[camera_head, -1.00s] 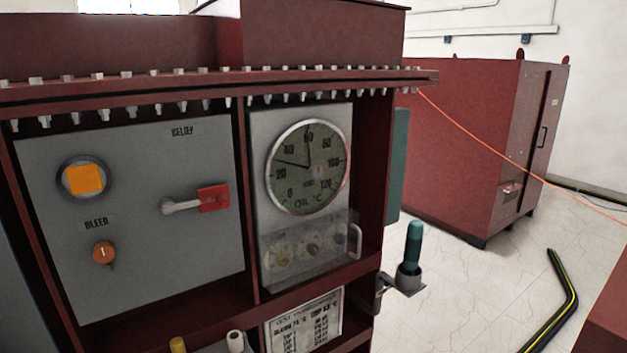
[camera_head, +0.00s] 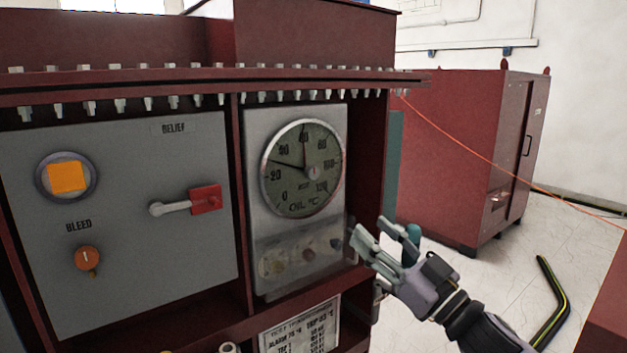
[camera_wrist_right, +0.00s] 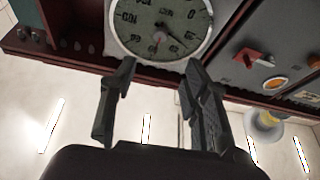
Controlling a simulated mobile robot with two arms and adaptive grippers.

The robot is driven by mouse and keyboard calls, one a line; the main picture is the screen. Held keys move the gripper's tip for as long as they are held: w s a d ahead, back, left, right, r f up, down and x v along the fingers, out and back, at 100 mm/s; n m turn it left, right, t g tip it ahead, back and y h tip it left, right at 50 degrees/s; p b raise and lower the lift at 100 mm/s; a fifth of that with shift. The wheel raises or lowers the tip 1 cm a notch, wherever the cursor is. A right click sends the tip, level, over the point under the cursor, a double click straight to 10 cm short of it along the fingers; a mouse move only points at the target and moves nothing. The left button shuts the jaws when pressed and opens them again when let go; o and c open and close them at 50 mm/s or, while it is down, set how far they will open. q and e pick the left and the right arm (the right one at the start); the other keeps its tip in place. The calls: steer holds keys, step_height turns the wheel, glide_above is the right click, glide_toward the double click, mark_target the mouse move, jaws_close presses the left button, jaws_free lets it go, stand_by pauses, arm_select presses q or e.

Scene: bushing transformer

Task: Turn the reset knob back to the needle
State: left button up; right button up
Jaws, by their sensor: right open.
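The round oil temperature gauge (camera_head: 301,168) sits on a grey panel. I cannot tell which is the reset knob. My right gripper (camera_head: 370,228) is open and empty, right of the cover near its handle side; I cannot tell if it touches. In the right wrist view, the gauge (camera_wrist_right: 160,22) shows inverted beyond the open fingers. My left gripper is not in view.
Left of the gauge, a grey panel (camera_head: 120,150) carries an orange square, a red lever (camera_head: 205,198) and an orange bleed knob (camera_head: 87,258). The red frame's upper ledge with bolts overhangs both panels. A red cabinet (camera_head: 450,150) stands behind.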

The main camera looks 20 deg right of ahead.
steer(key=p, duration=0.7)
glide_toward(315, 176)
steer(key=x, duration=0.9)
steer(key=shift+s+r, duration=0.15)
steer(key=shift+w+a, duration=0.2)
steer(key=shift+w, duration=0.2)
steer(key=shift+c, duration=0.5)
jaws_close()
